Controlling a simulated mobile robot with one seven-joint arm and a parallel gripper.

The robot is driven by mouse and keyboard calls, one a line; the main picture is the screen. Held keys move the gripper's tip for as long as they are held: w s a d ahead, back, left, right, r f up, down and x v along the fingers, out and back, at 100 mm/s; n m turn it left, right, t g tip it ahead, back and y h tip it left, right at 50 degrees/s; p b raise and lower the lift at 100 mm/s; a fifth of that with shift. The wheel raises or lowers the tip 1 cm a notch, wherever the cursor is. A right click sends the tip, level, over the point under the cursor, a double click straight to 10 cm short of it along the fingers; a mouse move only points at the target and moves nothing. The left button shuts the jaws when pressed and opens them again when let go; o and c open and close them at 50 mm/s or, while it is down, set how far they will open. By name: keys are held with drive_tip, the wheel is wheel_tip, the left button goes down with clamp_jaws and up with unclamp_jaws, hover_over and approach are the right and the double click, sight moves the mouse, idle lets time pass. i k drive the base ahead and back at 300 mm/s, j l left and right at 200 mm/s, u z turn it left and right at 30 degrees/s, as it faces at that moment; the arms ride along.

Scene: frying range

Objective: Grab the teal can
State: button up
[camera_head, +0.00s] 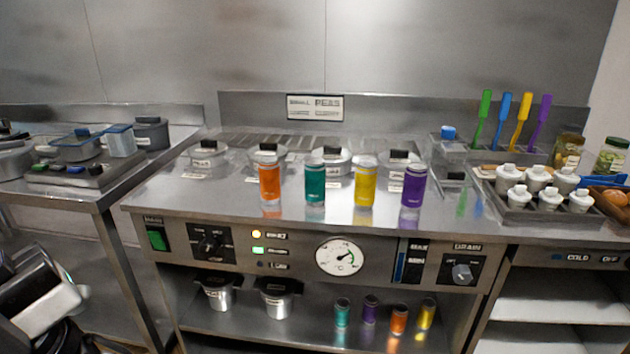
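A teal can (315,183) stands upright on the steel counter, between an orange can (269,181) and a yellow can (365,184). A purple can (413,186) stands at the right end of this row. A second, smaller-looking teal can (342,313) stands on the lower shelf under the counter, left of a purple can (370,309). Black and silver parts at the lower left edge look like my arm. I cannot make out gripper fingers there, and nothing touches either teal can.
Lidded steel containers sit behind the counter row. Orange (398,320) and yellow (426,314) cans and two lidded pots (278,297) share the lower shelf (240,325). The control panel's gauge (340,257) faces front. White-lidded jars and coloured-handled utensils stand at right.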

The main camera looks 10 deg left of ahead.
sight(314, 168)
drive_tip(key=i+j+u, duration=0.25)
drive_tip(key=i, duration=0.3)
drive_tip(key=i+u, duration=0.3)
drive_tip(key=i, duration=0.25)
